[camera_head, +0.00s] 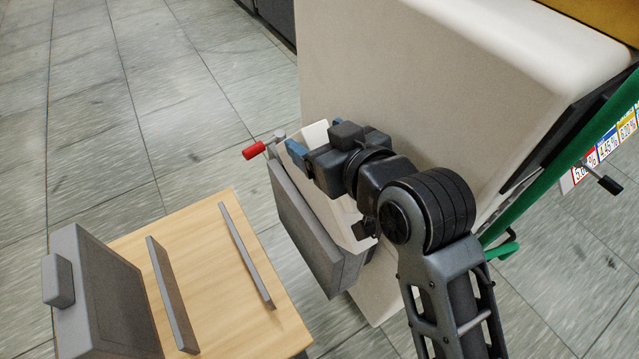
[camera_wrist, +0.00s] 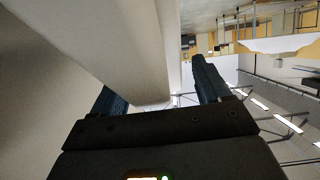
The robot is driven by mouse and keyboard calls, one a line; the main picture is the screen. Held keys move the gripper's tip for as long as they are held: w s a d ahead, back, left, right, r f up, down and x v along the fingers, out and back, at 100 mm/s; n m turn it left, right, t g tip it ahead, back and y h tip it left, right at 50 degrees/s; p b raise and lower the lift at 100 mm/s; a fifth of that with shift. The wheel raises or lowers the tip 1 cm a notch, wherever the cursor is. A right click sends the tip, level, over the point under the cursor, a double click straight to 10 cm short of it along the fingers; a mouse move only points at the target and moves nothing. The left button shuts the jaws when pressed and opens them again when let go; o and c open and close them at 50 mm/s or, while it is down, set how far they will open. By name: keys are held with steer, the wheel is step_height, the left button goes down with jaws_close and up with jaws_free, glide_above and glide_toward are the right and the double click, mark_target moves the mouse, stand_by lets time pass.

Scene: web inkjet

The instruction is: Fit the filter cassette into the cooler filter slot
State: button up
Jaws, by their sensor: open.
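A dark grey slab with a small block handle, seemingly the filter cassette (camera_head: 112,300), stands upright at the left end of the wooden table in the head view. The pale cooler (camera_head: 420,90) fills the upper right. A grey panel (camera_head: 308,235) hangs at its lower side, with a pale box-like part behind it. My arm covers part of this area, so I cannot make out the filter slot's opening. My gripper (camera_head: 300,153) is at that pale part, well away from the cassette.
A red-handled lever (camera_head: 254,150) sticks out beside the grey panel, close to my gripper. Two thin grey rails (camera_head: 246,255) stand on the wooden table (camera_head: 195,235). A green frame (camera_head: 570,155) stands at the right. The tiled floor at the upper left is clear.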

jaws_close()
stand_by(0.6)
